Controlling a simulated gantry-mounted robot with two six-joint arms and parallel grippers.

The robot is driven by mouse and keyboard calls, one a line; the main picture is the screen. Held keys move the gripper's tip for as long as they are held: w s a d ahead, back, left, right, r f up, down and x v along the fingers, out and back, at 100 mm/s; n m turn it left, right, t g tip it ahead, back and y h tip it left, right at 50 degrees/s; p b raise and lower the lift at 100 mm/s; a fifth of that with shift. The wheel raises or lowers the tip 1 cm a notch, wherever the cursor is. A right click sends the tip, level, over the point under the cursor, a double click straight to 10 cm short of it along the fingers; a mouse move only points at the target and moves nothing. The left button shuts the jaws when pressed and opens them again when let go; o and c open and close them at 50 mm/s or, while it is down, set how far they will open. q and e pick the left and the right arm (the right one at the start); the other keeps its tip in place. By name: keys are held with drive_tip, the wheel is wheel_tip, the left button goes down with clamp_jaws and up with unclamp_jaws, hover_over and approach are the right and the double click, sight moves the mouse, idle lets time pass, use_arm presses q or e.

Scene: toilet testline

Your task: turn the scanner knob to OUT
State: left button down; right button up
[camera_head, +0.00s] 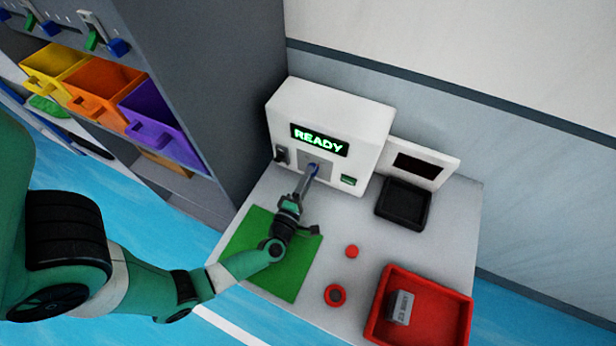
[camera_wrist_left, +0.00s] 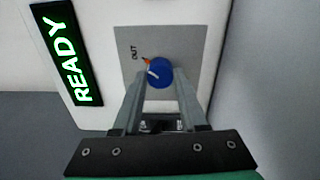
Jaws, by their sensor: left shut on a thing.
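The scanner (camera_head: 330,118) is a white box on the table with a lit green READY display (camera_head: 319,140). The display also shows in the left wrist view (camera_wrist_left: 68,55). The blue knob (camera_wrist_left: 159,72) sits on a grey plate on the scanner's front, with a white pointer line on it. The label OUT (camera_wrist_left: 134,53) is printed on the plate beside an orange mark (camera_wrist_left: 146,61), and the pointer is near that mark. My left gripper (camera_head: 312,172) is shut on the knob, a finger on either side. My right gripper is not in view.
A green mat (camera_head: 262,245) lies under my left arm. A black tray (camera_head: 404,203), a red button (camera_head: 352,251), a red ring (camera_head: 335,295) and a red bin (camera_head: 449,310) with a grey block (camera_head: 401,307) are to the right. Coloured bins stand left.

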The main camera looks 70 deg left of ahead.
use_arm(q)
drive_tip(key=shift+c, duration=2.2)
unclamp_jaws()
drive_tip(key=p+v, duration=0.1)
drive_tip(key=v, duration=0.9)
drive_tip(key=shift+d+p, duration=0.15)
drive_tip(key=shift+p, duration=0.25)
drive_tip(key=shift+s+d+f, duration=0.1)
drive_tip(key=shift+s+d, duration=0.3)
drive_tip(key=shift+s, duration=0.2)
drive_tip(key=shift+a, duration=0.1)
